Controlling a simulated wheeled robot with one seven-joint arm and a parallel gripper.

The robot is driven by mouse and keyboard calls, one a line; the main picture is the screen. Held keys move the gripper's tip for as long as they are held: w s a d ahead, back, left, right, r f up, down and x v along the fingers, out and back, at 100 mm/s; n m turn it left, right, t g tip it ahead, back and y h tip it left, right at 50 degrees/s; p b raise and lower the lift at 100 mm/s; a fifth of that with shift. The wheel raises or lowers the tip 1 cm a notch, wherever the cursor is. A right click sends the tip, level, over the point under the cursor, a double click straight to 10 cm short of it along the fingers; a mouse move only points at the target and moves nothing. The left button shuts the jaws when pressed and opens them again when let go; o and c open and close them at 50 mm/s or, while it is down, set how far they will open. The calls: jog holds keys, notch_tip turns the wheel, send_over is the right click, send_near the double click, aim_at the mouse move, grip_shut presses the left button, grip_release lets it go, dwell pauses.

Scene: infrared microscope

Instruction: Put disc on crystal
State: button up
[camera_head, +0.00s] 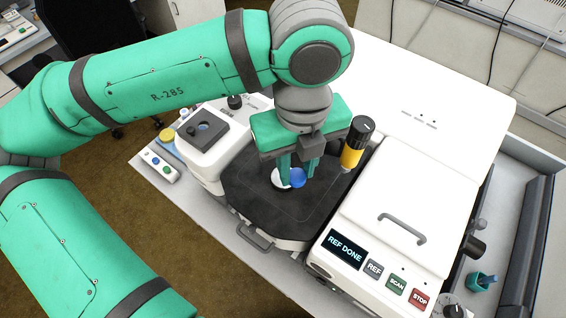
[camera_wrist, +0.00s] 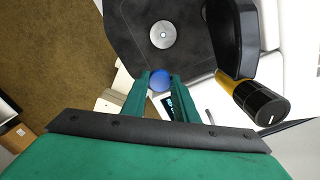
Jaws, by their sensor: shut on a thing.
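My gripper (camera_head: 298,179) hangs over the dark stage of the microscope, its fingers shut on a blue disc (camera_head: 298,176). In the wrist view the blue disc (camera_wrist: 160,81) shows between the two green fingertips (camera_wrist: 160,76). A pale round piece with a small centre mark, seemingly the crystal (camera_wrist: 162,35), lies on the dark stage (camera_wrist: 130,30), ahead of the fingertips and apart from the disc in that view. In the head view the pale round piece (camera_head: 279,180) is partly hidden behind a finger, just left of the disc. The height of the disc above the stage is unclear.
A yellow and black objective (camera_head: 354,146) stands close to the right of my gripper. The white instrument housing (camera_head: 385,220) bears a screen reading REF DONE (camera_head: 345,248) and REF, SCAN and STOP buttons. A white unit (camera_head: 205,135) stands on the left.

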jog(key=w+f, duration=0.2)
jog(key=w+a+f, duration=0.1)
jog(key=f, duration=0.1)
jog(key=w+a+f, duration=0.1)
jog(key=w+f, duration=0.1)
jog(key=shift+w+a+f, duration=0.2)
jog(key=shift+w+f, duration=0.05)
jog(key=shift+w, duration=0.05)
jog(key=shift+w+f, duration=0.1)
jog(key=shift+f, duration=1.5)
jog(key=shift+f, duration=0.15)
jog(key=o, duration=1)
notch_tip(320, 180, up, 12)
jog(key=shift+r, duration=0.2)
jog(key=shift+w, duration=0.1)
